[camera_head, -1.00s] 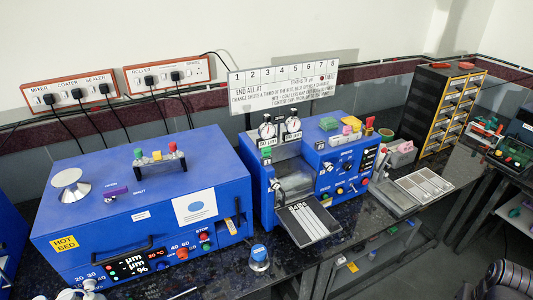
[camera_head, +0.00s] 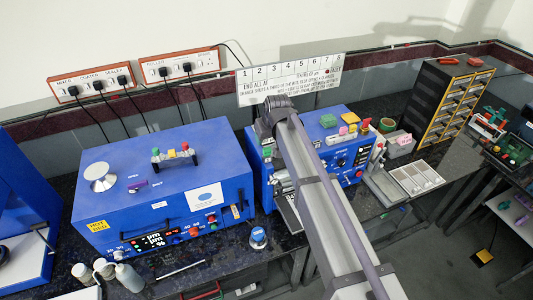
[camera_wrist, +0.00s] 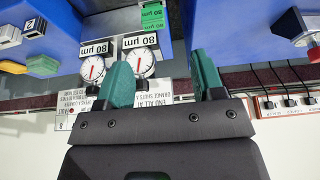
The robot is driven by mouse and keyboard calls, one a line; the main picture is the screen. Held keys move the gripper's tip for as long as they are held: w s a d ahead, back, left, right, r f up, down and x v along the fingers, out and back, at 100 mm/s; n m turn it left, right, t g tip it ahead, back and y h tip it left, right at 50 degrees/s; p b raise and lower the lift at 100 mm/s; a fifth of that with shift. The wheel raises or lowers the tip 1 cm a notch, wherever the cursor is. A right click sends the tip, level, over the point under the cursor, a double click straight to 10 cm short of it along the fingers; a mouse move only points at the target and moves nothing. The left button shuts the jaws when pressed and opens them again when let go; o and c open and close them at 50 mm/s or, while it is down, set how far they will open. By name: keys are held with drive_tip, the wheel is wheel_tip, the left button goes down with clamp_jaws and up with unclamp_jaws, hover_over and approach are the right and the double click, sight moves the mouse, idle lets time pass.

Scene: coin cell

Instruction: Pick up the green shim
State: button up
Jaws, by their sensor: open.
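The green shim, a small green piece marked 80 µm (camera_wrist: 152,17), shows at the top centre of the wrist view, in front of two dials. In the head view a green piece (camera_head: 267,153) shows at the left front of the right blue machine, just left of my arm. My gripper (camera_wrist: 160,62) is open and empty in the wrist view, its teal fingers spread. The green piece lies beyond the fingertips, apart from them.
The wrist view is upside down. Two dials (camera_wrist: 138,60) stand between the fingers and the green piece. A blue machine (camera_head: 160,185) stands left of my arm. A green block (camera_head: 328,120) and other small blocks lie on the right machine. A numbered board (camera_head: 290,80) stands behind.

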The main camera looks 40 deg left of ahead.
sight(267, 149)
drive_tip(key=b+x, duration=0.2)
drive_tip(key=x, duration=0.1)
drive_tip(key=b+x, duration=0.3)
drive_tip(key=d+b+x, duration=0.1)
drive_tip(key=b+x, duration=0.1)
drive_tip(key=x, duration=0.1)
drive_tip(key=shift+w+d+f, duration=0.1)
drive_tip(key=shift+f, duration=0.25)
drive_tip(key=shift+w+a+f+b, duration=0.15)
drive_tip(key=shift+a+f+b, duration=0.1)
drive_tip(key=shift+b, duration=0.1)
drive_tip(key=shift+d+r, duration=0.1)
drive_tip(key=shift+r, duration=0.2)
drive_tip(key=shift+c, duration=0.4)
drive_tip(key=c, duration=1)
wheel_tip(267, 149, up, 10)
drive_tip(key=p, duration=1.1)
drive_tip(key=shift+r, duration=0.2)
drive_tip(key=shift+f, duration=0.2)
